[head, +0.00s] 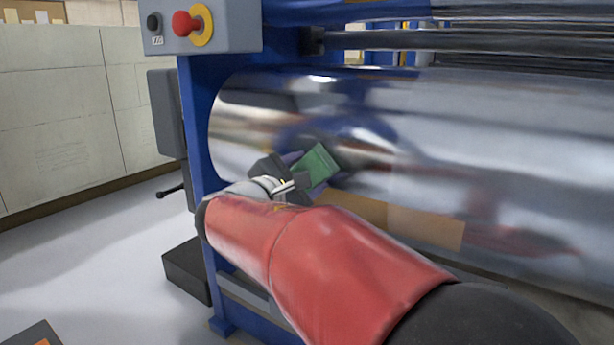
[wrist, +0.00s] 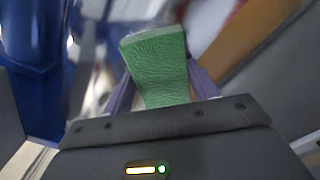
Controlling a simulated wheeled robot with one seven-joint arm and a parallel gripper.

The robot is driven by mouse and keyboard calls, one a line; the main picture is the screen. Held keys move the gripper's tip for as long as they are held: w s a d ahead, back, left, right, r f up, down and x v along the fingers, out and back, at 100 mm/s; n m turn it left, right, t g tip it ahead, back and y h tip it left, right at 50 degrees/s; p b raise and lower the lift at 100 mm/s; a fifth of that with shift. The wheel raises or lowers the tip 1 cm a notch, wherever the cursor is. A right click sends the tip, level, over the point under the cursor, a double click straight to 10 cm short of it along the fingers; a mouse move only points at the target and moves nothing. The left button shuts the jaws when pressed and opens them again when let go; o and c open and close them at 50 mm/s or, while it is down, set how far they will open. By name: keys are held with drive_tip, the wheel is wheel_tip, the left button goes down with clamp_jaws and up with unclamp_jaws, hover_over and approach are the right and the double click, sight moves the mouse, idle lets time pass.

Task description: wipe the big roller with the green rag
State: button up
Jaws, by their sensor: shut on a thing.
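The big roller (head: 450,130) is a wide, shiny metal cylinder that spans the machine in the head view. My gripper (head: 305,172) is in front of its left part, with the fingers pointing towards the metal. It is shut on the green rag (head: 318,163), a folded, textured pad. In the wrist view the rag (wrist: 158,65) stands out between the two purple-grey fingers (wrist: 160,88). The rag is at or very close to the roller surface; I cannot tell whether it touches. My forearm hides the lower middle of the roller.
The machine's blue side frame (head: 198,140) stands just left of the roller. A grey control box with a red emergency button (head: 186,23) hangs at the upper left. Thinner dark rollers (head: 450,40) run above. Open floor (head: 90,250) lies to the left.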

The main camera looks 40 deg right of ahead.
drive_tip(key=w+a+p, duration=0.2)
drive_tip(key=w+a, duration=0.1)
drive_tip(key=w, duration=0.8)
drive_tip(key=shift+a, duration=0.4)
idle(0.5)
drive_tip(key=v, duration=0.6)
idle(0.4)
drive_tip(key=shift+a, duration=0.1)
drive_tip(key=v, duration=0.3)
idle(0.4)
drive_tip(key=shift+r, duration=0.1)
